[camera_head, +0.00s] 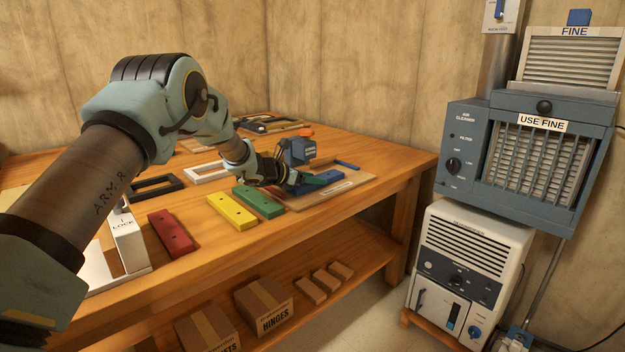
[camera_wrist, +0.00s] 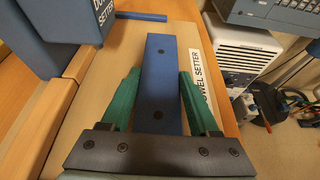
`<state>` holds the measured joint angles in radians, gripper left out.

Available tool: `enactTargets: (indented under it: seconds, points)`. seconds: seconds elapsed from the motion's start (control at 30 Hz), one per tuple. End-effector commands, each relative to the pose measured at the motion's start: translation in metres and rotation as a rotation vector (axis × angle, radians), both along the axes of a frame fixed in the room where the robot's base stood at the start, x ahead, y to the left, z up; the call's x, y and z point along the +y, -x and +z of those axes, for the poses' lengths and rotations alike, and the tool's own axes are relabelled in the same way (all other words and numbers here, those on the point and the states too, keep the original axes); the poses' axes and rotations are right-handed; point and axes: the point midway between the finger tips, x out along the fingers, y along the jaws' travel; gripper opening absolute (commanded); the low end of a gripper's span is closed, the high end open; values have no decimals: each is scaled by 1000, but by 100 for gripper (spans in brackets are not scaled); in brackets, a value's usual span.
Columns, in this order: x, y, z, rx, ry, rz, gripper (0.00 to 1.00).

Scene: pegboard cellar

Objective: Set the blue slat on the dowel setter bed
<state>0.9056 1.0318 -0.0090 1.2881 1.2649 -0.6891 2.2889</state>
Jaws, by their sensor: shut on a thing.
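The blue slat (camera_wrist: 160,72) is a long flat bar with dark holes, between the two green fingers of my gripper (camera_wrist: 159,76) in the wrist view. My gripper is shut on it. In the head view the blue slat (camera_head: 308,188) shows partly behind my gripper (camera_head: 298,181). The dowel setter has a blue-grey head (camera_head: 298,151) and a tan board (camera_head: 335,199) as its bed, with a label along one edge. In the wrist view the slat lies over the tan board (camera_wrist: 112,52), beside the setter head (camera_wrist: 60,25). I cannot tell whether it touches the board.
Green (camera_head: 258,201), yellow (camera_head: 231,211) and red (camera_head: 171,232) slats lie on the wooden bench (camera_head: 395,160) left of the board. A thin blue bar (camera_head: 346,165) lies on the board's far side. Black (camera_head: 157,187) and white (camera_head: 206,172) frames lie farther back.

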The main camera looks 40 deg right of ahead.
Motion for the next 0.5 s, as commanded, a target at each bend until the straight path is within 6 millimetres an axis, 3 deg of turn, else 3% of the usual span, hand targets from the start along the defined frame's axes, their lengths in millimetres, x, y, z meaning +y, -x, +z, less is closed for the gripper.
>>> enactTargets:
  seconds: [0.13,0.17,0.4,0.5]
  points:
    - [0,0,-1,0,-2,0,0]
    - [0,0,-2,0,-3,0,63]
    - [0,0,-1,0,-3,0,90]
    - [0,0,-1,0,-2,0,92]
